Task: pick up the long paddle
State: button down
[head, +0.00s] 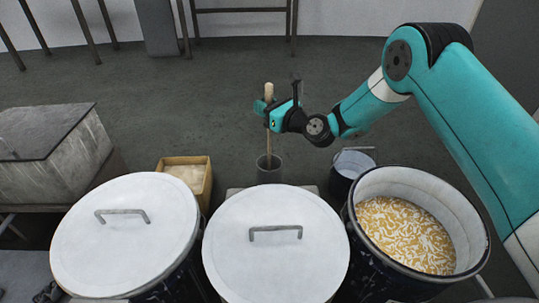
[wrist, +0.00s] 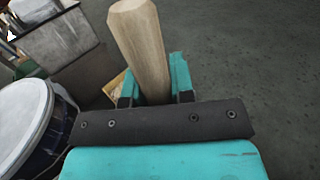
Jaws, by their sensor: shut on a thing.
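The long paddle (head: 268,135) is a pale wooden shaft standing near upright. Its lower end goes down into a dark grey cylindrical holder (head: 269,168), and that end is hidden. My gripper (head: 268,108) is shut on the upper part of the shaft, a little below its top. In the wrist view the paddle (wrist: 142,45) rises between the two teal fingers of my gripper (wrist: 155,88), its top end leaning toward the upper left.
Two drums with white handled lids (head: 125,222) (head: 275,250) stand in front. An open drum (head: 408,235) of orange and white swirled material is at right. Open floor (head: 200,95) lies behind.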

notch_tip(320, 180, up, 66)
jog(key=p, duration=5.3)
jog(key=shift+d+f, duration=0.1)
jog(key=shift+f, duration=0.05)
